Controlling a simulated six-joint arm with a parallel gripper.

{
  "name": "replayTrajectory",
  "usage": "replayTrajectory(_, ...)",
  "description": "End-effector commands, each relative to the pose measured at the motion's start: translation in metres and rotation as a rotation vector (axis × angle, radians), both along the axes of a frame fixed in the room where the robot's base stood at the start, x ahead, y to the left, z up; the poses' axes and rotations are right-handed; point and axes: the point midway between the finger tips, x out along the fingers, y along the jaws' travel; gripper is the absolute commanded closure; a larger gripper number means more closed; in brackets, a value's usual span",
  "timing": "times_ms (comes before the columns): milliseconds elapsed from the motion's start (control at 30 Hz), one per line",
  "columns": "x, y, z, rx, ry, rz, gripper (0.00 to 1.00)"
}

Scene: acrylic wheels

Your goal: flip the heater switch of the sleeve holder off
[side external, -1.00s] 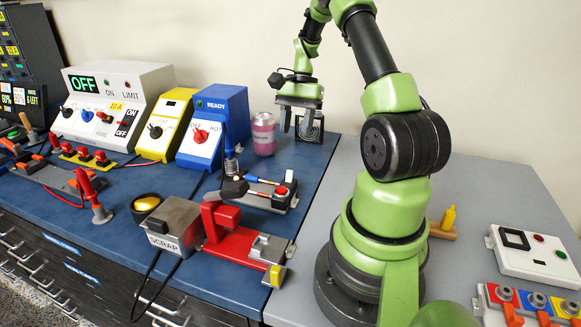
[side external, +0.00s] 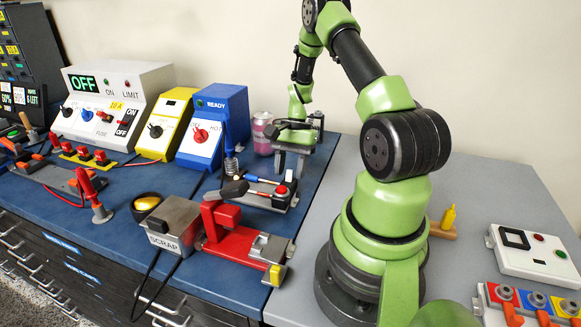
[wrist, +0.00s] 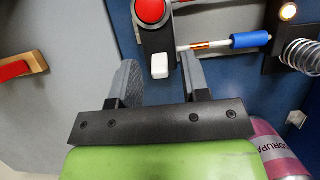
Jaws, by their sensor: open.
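My gripper (side external: 290,168) is open and empty, above the blue mat. In the wrist view its fingers (wrist: 160,60) appear on either side of the white piece, contact unclear.
A pink can (side external: 264,135) stands close behind my gripper. A coil stand (side external: 231,165) with a blue-handled tool is to the left; the wrist view shows a lit lamp (wrist: 288,12) by the coil. A red press (side external: 228,230) stands in front.

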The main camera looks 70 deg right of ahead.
Motion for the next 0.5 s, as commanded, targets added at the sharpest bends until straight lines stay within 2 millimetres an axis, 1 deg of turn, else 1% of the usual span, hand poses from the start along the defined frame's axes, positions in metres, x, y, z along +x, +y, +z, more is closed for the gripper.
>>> replayTrajectory(33, 0.0, 0.0, 0.0001, 0.0, 0.0, 0.0, 0.57)
replayTrajectory(67, 0.0, -0.0001, 0.0002, 0.0, 0.0, 0.0, 0.64)
replayTrajectory(100, 0.0, -0.0001, 0.0002, 0.0, 0.0, 0.0, 0.74)
replayTrajectory(167, 0.0, -0.0001, 0.0003, 0.0, 0.0, 0.0, 0.87)
replayTrajectory(200, 0.0, -0.0001, 0.0003, 0.0, 0.0, 0.0, 0.96)
replayTrajectory(233, 0.0, -0.0001, 0.0003, 0.0, 0.0, 0.0, 1.0)
replayTrajectory(367, 0.0, -0.0001, 0.0004, -0.002, 0.0, 0.0, 1.0)
replayTrajectory(500, 0.0, 0.0025, 0.0011, -0.047, 0.003, 0.003, 1.0)
